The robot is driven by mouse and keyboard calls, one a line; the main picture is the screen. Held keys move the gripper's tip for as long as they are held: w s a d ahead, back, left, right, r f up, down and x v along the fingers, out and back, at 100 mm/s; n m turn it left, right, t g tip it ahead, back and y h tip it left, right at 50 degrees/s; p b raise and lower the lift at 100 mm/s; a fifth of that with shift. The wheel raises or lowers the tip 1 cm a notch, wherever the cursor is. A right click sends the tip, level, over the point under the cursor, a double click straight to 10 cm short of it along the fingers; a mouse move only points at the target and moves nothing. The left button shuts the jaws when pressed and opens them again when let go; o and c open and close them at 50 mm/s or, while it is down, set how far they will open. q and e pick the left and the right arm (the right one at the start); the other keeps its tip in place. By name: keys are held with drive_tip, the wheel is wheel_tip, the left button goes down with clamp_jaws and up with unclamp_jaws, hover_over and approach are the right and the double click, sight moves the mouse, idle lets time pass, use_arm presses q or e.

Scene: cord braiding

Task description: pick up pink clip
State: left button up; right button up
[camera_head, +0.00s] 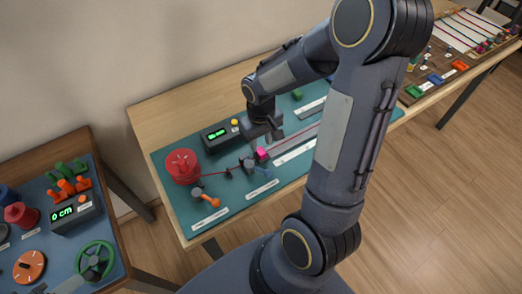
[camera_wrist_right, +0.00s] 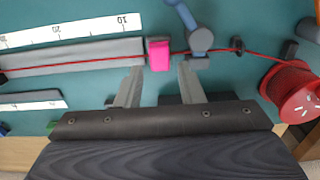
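The pink clip (camera_head: 262,154) sits on the red cord line on the teal mat in the head view. In the right wrist view the pink clip (camera_wrist_right: 158,55) stands at the end of a grey channel, with the red cord (camera_wrist_right: 95,62) running past it. My right gripper (camera_head: 262,138) is above the mat close to the clip. In the wrist view its two fingers (camera_wrist_right: 159,68) are spread apart, with the clip just beyond and between their tips. Nothing is held. My left gripper is not in view.
A red spool (camera_head: 183,166) stands at the mat's left, and an orange-handled lever (camera_head: 207,198) lies near it. A black display box (camera_head: 219,135) is behind. A blue-grey post (camera_wrist_right: 201,38) stands just right of the clip. White rulers (camera_wrist_right: 70,30) lie alongside.

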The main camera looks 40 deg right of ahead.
sight(261, 150)
wheel_tip(261, 150, down, 4)
drive_tip(key=shift+w+d+f, duration=0.1)
drive_tip(key=c, duration=0.7)
drive_tip(key=shift+c, duration=0.2)
